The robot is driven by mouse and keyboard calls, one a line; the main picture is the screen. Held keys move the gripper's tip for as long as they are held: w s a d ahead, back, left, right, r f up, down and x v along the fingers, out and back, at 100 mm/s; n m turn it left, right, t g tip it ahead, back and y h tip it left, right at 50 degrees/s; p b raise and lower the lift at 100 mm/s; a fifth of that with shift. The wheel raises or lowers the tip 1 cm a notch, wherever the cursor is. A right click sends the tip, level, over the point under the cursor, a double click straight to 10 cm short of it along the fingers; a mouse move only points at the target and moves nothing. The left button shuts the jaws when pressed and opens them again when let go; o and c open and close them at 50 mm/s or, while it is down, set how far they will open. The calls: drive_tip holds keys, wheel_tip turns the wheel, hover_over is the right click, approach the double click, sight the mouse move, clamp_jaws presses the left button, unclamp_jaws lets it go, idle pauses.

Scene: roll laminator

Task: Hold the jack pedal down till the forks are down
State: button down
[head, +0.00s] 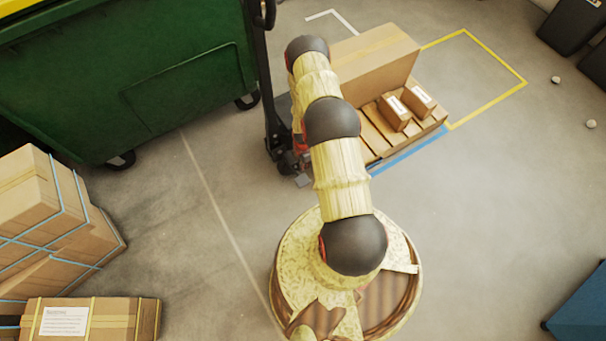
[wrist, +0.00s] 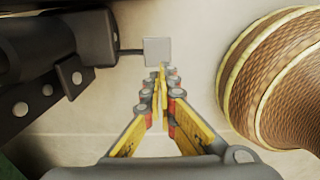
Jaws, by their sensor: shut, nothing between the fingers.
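The jack pedal (wrist: 157,51) is a small flat grey plate on a thin dark rod in the wrist view. It also shows in the head view as a pale plate (head: 303,181) low beside the jack. My gripper (wrist: 162,70) is shut and empty, its fingertips at the pedal's near edge; I cannot tell whether they touch it. The dark pallet jack (head: 276,128) stands left of my arm, which hides part of it. The forks are hidden under the wooden pallet (head: 376,140), so their height cannot be told.
A large carton (head: 372,62) and two small boxes (head: 394,111) sit on the pallet. A green bin (head: 130,85) stands close to the jack's left. Strapped cartons (head: 45,215) are at the left. A blue object (head: 580,310) is at lower right. The floor at right is mostly clear.

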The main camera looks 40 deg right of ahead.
sight(303, 181)
wheel_tip(303, 181, down, 14)
drive_tip(key=b, duration=0.6)
